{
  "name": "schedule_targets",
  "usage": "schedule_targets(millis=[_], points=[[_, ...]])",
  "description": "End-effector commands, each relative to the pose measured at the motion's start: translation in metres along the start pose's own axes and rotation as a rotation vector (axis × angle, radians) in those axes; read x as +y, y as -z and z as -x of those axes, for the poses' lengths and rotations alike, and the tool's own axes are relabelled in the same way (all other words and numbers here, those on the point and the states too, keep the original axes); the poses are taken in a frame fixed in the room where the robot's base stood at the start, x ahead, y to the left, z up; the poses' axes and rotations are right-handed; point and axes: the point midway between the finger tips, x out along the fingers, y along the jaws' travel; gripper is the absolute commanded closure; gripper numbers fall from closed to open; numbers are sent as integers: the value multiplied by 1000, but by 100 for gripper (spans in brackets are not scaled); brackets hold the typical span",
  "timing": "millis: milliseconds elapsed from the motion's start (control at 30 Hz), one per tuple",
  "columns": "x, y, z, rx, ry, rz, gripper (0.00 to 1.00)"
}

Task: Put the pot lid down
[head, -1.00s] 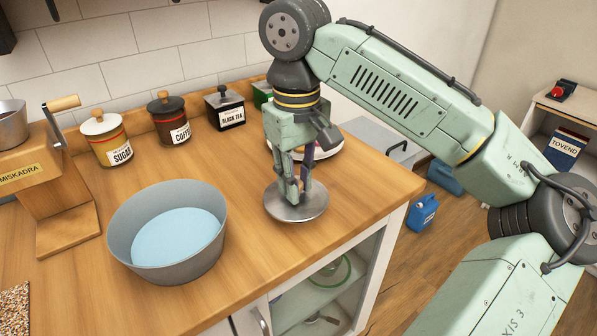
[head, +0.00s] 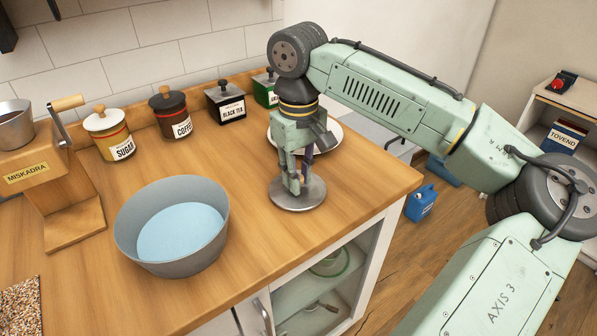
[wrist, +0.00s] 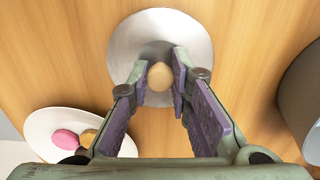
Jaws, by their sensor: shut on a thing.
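The pot lid (head: 308,199) is a round grey metal disc with a pale round knob, seen in the wrist view (wrist: 160,76). It is at the wooden counter's surface, right of the grey pot; whether it fully touches the wood I cannot tell. My gripper (head: 294,190) points down over the lid, its fingers on either side of the knob and shut on it. The grey pot (head: 137,243) stands on the counter to the left with pale blue inside; its edge shows at the right of the wrist view (wrist: 302,95).
A white plate (wrist: 45,126) with pink and yellow items sits behind my gripper. Canisters for sugar (head: 115,136), coffee (head: 172,115) and black tea (head: 226,102) line the back. A wooden grinder (head: 45,180) stands at left. The counter's right edge is near the lid. Bare wood lies between pot and lid.

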Motion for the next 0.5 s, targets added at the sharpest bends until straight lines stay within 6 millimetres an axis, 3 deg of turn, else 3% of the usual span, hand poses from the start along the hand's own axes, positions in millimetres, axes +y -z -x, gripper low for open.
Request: schedule_targets(millis=[33, 67, 100, 333, 500], points=[[0, 0, -2, 0, 2, 1, 100], [0, 0, -2, 0, 1, 1, 80], [0, 0, -1, 0, 0, 1, 77], [0, 0, -1, 0, 0, 0, 62], [0, 0, -1, 0, 0, 0, 61]])
